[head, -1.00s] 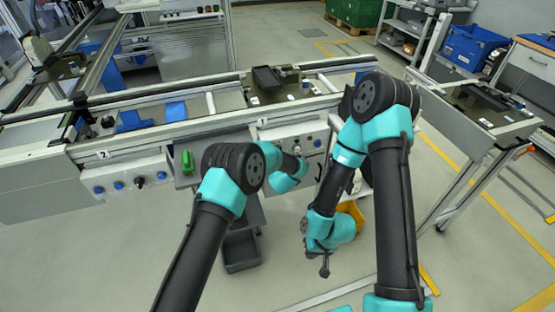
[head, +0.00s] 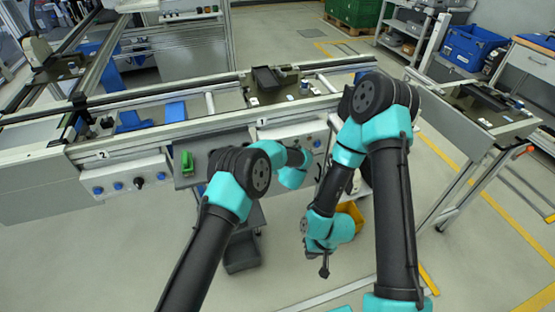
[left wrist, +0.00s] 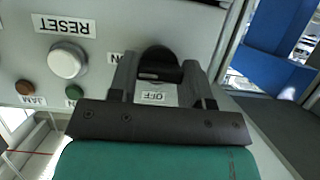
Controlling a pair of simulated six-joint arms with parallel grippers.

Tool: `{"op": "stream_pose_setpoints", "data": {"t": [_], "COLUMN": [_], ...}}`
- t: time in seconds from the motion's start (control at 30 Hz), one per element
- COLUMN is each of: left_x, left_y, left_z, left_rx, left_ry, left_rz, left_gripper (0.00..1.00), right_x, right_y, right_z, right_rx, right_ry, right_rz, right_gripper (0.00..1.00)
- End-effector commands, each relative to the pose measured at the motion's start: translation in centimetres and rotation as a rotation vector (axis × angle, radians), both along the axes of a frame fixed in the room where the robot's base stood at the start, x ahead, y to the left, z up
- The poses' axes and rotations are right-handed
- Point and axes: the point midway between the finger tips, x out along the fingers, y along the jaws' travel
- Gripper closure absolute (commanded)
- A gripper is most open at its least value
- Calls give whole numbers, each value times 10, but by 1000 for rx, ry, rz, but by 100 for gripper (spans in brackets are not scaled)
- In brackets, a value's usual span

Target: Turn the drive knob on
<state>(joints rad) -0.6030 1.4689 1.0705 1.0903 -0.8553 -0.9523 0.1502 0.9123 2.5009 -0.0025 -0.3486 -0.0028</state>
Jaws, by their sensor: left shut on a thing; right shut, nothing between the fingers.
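The black drive knob (left wrist: 160,62) is in the left wrist view, on a grey panel (left wrist: 105,25) with an ON label (left wrist: 116,58) beside it and an OFF label (left wrist: 153,97) below it in the picture. My left gripper (left wrist: 159,68) is shut on the knob, one finger on each side. Which label the knob points at is not clear. In the head view my left arm hides the knob and the left gripper at control box 1 (head: 290,129). My right gripper (head: 324,268) is shut and empty, hanging low in front of the line.
A white RESET button (left wrist: 67,60), a green button (left wrist: 74,92) and a brown JAM button (left wrist: 25,87) are on the same panel. The conveyor (head: 190,128) runs above.

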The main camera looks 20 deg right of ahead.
Motion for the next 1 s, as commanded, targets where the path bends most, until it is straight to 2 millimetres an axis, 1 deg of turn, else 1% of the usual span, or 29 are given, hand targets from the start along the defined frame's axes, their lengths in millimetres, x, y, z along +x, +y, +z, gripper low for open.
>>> {"op": "stream_pose_setpoints", "data": {"t": [0.3, 0.33, 0.57, 0.6, 0.87, 1.0], "left_x": [0, 0, 0, 0, -1, -6], "left_y": [0, 0, 0, 0, 0, -1], "left_z": [0, 0, 0, 0, 0, 3], "left_rx": [3, 3, 2, 2, 2, 1], "left_ry": [-2, -2, -1, -1, -1, 0], "left_rz": [-1, -1, -1, -1, -1, -2], "left_gripper": [79, 53, 31, 30, 30, 30], "right_x": [0, 0, 0, 0, 0, 0], "right_y": [0, 0, 0, 0, 0, 0], "right_z": [0, 0, 0, 0, 0, 0], "right_rx": [0, 0, 0, 0, 0, 0], "right_ry": [0, 0, 0, 0, 0, 0], "right_rz": [0, 0, 0, 0, 0, 0], "right_gripper": [100, 100, 100, 100, 100, 100]}}
